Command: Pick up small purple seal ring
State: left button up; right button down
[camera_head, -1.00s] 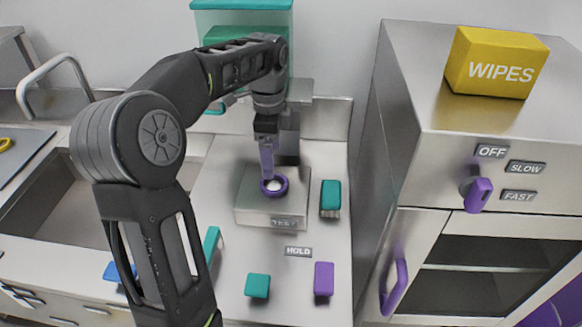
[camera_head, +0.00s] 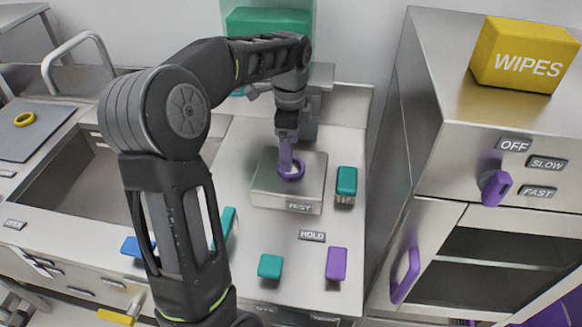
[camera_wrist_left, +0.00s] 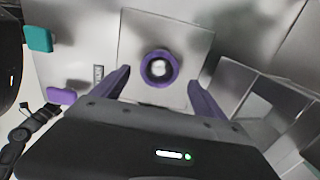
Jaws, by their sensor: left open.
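A small purple seal ring (camera_head: 291,170) lies on the square metal test block (camera_head: 308,192) on the counter. In the left wrist view the ring (camera_wrist_left: 159,68) sits around a pale round centre on the block's top. My left gripper (camera_head: 287,160) is right above the ring, pointing down. In the wrist view its two purple fingers (camera_wrist_left: 158,88) are spread wide, one on each side of the ring, with gaps between. The gripper is open and empty.
A teal-topped piece (camera_head: 346,182) stands close right of the block. A teal block (camera_head: 270,266) and a purple block (camera_head: 336,263) lie in front. A steel cabinet (camera_head: 390,150) rises at the right.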

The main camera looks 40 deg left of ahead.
aim_at(283, 175)
pick_arm(q)
notch_tip(283, 175, down, 5)
jog(key=shift+r+p, duration=0.1)
jog(key=shift+p, duration=0.55)
jog(key=shift+d, duration=0.1)
jog(key=shift+c, duration=0.2)
jog(key=c, duration=1.4)
